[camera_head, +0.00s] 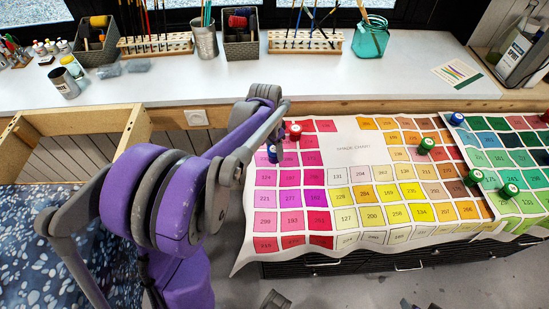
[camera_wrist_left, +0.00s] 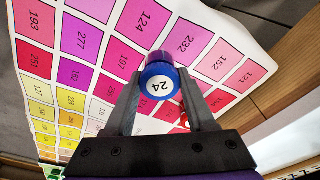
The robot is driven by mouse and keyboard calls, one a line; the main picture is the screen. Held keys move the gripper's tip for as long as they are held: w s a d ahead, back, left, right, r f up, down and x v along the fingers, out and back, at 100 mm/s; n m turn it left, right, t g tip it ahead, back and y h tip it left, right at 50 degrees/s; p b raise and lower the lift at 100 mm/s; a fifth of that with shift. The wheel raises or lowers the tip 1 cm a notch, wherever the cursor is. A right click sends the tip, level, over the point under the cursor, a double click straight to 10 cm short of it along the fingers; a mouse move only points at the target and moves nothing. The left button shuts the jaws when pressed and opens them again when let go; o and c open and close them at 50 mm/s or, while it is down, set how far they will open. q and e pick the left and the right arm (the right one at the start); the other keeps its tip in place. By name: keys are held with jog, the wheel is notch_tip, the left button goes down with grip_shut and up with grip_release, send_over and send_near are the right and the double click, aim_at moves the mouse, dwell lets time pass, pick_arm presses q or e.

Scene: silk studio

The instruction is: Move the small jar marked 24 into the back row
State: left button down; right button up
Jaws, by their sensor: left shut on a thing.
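The small jar marked 24 (camera_wrist_left: 160,86) has a blue lid with a white label, seen from above in the left wrist view. My left gripper (camera_wrist_left: 158,100) is shut on it, one finger on each side. In the head view the jar (camera_head: 272,153) shows at the left edge of the colour chart (camera_head: 360,150), partly hidden by my left gripper (camera_head: 276,142). I cannot tell whether its base touches the chart. A red-lidded jar (camera_head: 295,130) stands just right of it and partly shows behind a finger in the wrist view. My right gripper is not in view.
Green-lidded jars (camera_head: 426,145) and a blue-lidded jar (camera_head: 456,119) stand farther right on the chart. Behind the chart, the white counter (camera_head: 300,85) holds brush racks (camera_head: 305,41), cups and a teal glass jar (camera_head: 370,37). An open wooden frame (camera_head: 70,120) is at the left.

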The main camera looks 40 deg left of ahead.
aim_at(274, 157)
pick_arm(q)
jog(key=shift+f, duration=1.95)
jog(key=shift+f+b, duration=0.15)
jog(key=shift+b, duration=0.15)
jog(key=shift+c, duration=1.2)
grip_release()
